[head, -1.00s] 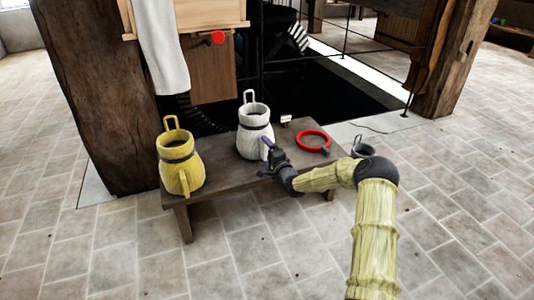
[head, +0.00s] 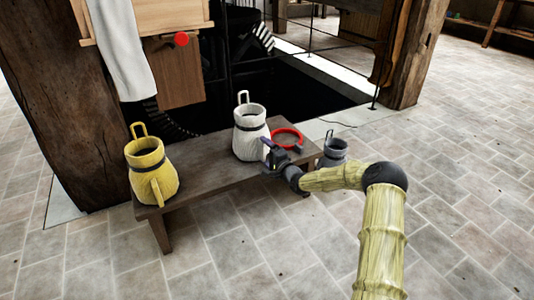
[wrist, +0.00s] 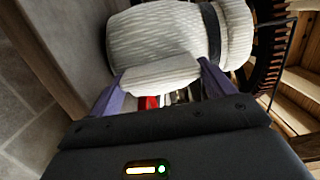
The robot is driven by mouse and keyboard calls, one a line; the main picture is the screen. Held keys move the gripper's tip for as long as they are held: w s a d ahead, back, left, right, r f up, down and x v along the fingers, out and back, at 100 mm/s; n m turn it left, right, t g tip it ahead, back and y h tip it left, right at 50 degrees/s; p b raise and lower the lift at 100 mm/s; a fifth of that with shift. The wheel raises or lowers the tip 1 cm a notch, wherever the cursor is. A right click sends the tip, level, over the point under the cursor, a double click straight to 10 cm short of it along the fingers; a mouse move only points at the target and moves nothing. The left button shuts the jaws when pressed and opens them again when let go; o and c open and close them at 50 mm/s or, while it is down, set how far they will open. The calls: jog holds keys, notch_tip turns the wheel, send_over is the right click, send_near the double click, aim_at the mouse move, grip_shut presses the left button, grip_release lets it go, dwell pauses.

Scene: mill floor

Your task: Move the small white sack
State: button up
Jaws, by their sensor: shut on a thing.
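The small white sack (head: 250,138) has a dark band round its neck and a loop at its top. In the head view it is upright over the bench (head: 205,188); I cannot tell whether its base touches the wood. My gripper (head: 268,150) is at its right front side. In the wrist view, my gripper's purple fingers (wrist: 160,78) are shut on a pale lug of the white sack (wrist: 160,38). The sack fills the upper middle of that view, and its far side is hidden.
A yellow sack (head: 152,170) stands at the bench's left end. A red ring (head: 287,138) lies just right of the white sack. A grey sack (head: 335,150) is beyond the bench's right end. A thick wooden post (head: 65,100) rises at left. Open tiled floor lies in front.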

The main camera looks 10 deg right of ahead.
jog(key=shift+d+f, duration=0.1)
jog(key=shift+d, duration=0.35)
jog(key=o, duration=1.8)
jog(key=shift+a, duration=0.1)
jog(key=shift+s, duration=0.1)
jog(key=shift+s+p, duration=0.25)
jog(key=shift+p, duration=0.1)
jog(key=p+v, duration=0.8)
jog(key=v, duration=0.9)
jog(key=shift+p, duration=0.3)
jog(key=shift+w, duration=0.15)
